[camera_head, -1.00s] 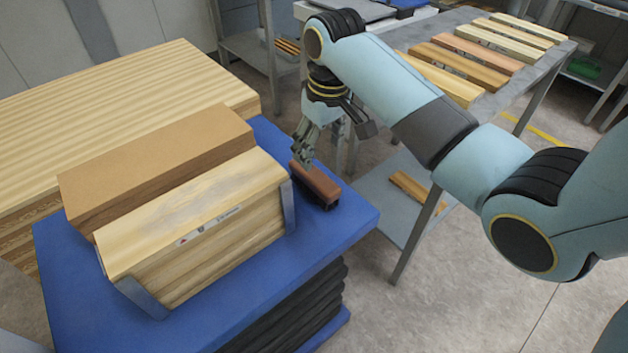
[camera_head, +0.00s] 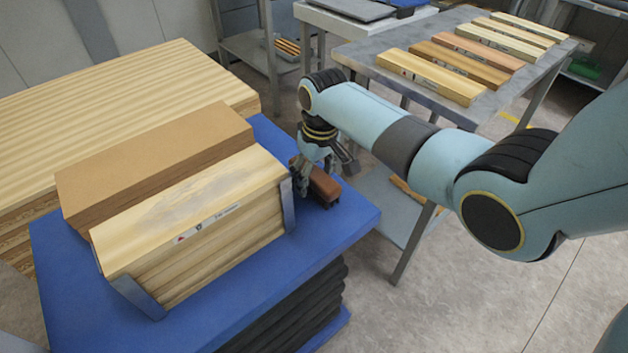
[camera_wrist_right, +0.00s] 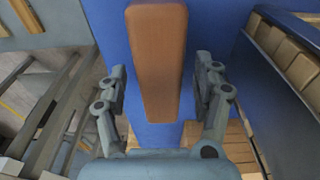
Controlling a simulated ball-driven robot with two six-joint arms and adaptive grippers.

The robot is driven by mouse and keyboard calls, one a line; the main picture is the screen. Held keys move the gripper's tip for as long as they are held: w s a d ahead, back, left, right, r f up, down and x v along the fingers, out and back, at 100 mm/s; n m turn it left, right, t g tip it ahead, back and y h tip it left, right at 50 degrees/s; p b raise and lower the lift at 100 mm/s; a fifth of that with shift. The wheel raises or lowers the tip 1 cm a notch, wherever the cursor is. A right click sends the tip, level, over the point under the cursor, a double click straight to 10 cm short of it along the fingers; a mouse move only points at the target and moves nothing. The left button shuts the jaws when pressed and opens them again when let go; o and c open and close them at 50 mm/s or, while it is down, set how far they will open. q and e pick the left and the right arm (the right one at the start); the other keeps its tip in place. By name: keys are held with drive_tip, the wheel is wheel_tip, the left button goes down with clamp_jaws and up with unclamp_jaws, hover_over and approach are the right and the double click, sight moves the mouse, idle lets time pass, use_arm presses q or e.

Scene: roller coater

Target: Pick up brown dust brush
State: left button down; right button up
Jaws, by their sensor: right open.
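The brown dust brush (camera_head: 325,184) lies on the blue platform (camera_head: 340,222), near its back right corner, with dark bristles below its brown body. My right gripper (camera_head: 313,186) is low at the brush and partly covers it in the head view. In the right wrist view the brush (camera_wrist_right: 157,62) lies between the two open fingers of my right gripper (camera_wrist_right: 160,95), with a gap on each side. The fingers do not touch it. My left gripper is not in view.
A stack of wooden boards (camera_head: 200,235) between metal brackets stands left of the brush, close to the gripper. A brown block (camera_head: 155,160) lies behind it. A grey table (camera_head: 400,58) with several boards stands at the back right.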

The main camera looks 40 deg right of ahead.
sight(316, 172)
drive_tip(key=shift+c, duration=0.2)
drive_tip(key=shift+r, duration=0.1)
drive_tip(key=c, duration=1.3)
drive_tip(key=shift+r, duration=0.1)
drive_tip(key=shift+r, duration=0.25)
drive_tip(key=r, duration=0.3)
drive_tip(key=shift+s+d+r+p, duration=0.15)
drive_tip(key=shift+s+r+p, duration=0.15)
drive_tip(key=shift+r+p, duration=0.1)
drive_tip(key=s+d+r, duration=0.1)
drive_tip(key=s+r, duration=0.1)
drive_tip(key=s, duration=0.1)
drive_tip(key=s+d+r, duration=0.1)
drive_tip(key=s+r, duration=0.1)
drive_tip(key=s, duration=0.2)
drive_tip(key=s+d+r+p, duration=0.1)
drive_tip(key=s+r, duration=0.1)
drive_tip(key=s, duration=0.1)
drive_tip(key=shift+s+d+r, duration=0.2)
drive_tip(key=shift+d+r, duration=0.05)
drive_tip(key=shift+d, duration=0.05)
